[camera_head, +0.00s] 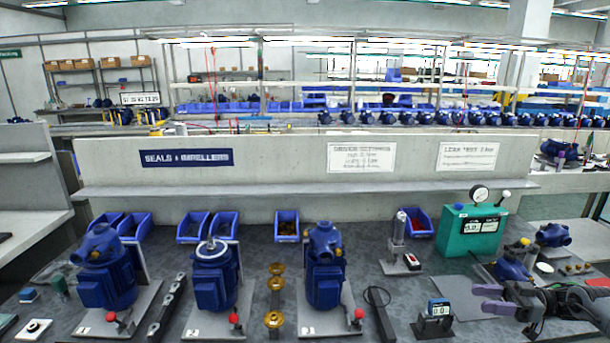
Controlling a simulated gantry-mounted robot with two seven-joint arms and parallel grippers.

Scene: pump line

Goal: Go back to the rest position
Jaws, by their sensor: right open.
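My right gripper (488,299) comes in from the right edge, low over the front right of the bench. Its two purple-tipped fingers point left and are apart, with nothing visible between them. A blue pump part (513,264) sits just behind the gripper, partly hidden by it; I cannot tell whether they touch. My left gripper is not in view.
Three blue pumps on grey plates stand on the bench, at left (107,285), centre-left (213,290) and centre (324,280). A green gauge box (468,235) stands behind my right gripper. A small display unit (436,318) is left of it. Blue bins line the back.

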